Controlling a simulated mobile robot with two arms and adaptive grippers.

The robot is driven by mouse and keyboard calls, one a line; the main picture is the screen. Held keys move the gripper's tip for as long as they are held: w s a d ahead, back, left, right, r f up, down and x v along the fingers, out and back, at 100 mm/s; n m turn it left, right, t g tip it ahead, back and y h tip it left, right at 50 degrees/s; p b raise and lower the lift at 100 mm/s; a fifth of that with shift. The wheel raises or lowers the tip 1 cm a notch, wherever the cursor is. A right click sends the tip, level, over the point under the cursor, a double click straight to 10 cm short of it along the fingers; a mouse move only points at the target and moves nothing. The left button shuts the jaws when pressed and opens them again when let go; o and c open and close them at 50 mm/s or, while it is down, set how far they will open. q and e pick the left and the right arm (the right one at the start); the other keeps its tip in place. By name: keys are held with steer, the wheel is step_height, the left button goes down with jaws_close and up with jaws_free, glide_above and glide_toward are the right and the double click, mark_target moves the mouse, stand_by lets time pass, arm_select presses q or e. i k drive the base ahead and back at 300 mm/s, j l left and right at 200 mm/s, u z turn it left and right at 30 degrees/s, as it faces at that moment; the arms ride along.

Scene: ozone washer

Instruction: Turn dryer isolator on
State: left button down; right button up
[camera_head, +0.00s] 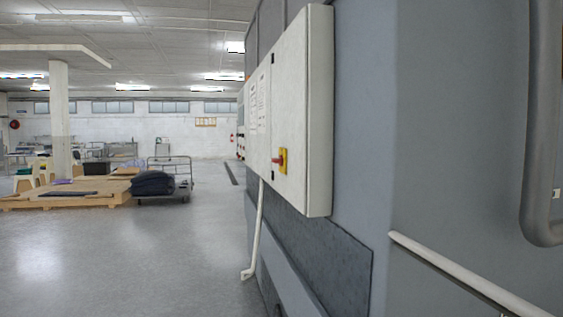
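A red rotary isolator handle on a yellow plate (281,160) sits on the front of a pale grey electrical cabinet (318,110). The cabinet is fixed to the side of a large grey machine and is seen at a steep angle. The handle sticks out to the left in the picture; its exact switch position is too small to tell. Neither of my grippers is in view.
The grey machine wall (450,130) fills the right side, with a thick pipe (544,120) and a pale rail (455,268). Open floor (120,250) lies to the left. A trolley with dark cloth (153,184) and wooden pallets (95,192) stand farther back.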

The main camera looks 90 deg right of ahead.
mark_target(279, 160)
steer(key=z, duration=2.75)
